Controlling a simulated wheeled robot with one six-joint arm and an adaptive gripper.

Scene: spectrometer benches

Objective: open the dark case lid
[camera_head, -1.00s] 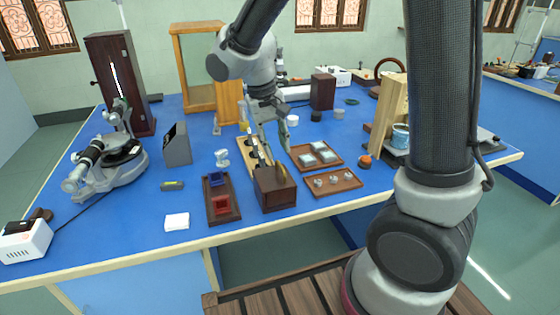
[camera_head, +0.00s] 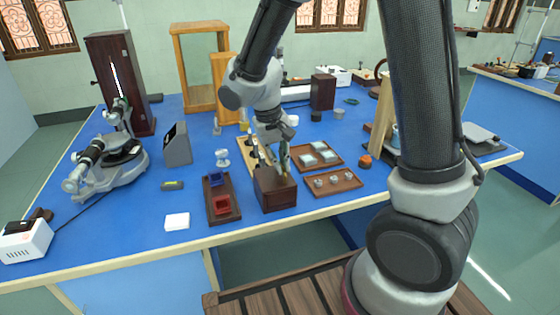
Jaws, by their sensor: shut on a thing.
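The dark case (camera_head: 275,190) is a small brown wooden box near the front middle of the blue bench, beside a tray with blue and red holders. Its lid appears to lie flat across the top; its edges are too small to make out. My gripper (camera_head: 274,167) points down from behind and above, with its fingertips at the top of the case. It is shut on the lid, though the exact grip point is partly hidden by the fingers.
A dark tray (camera_head: 220,212) with blue and red holders stands close on the left. Two brown trays (camera_head: 334,187) with small pieces lie on the right. A tan board (camera_head: 246,152) lies behind the case. The bench front edge is close in front.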

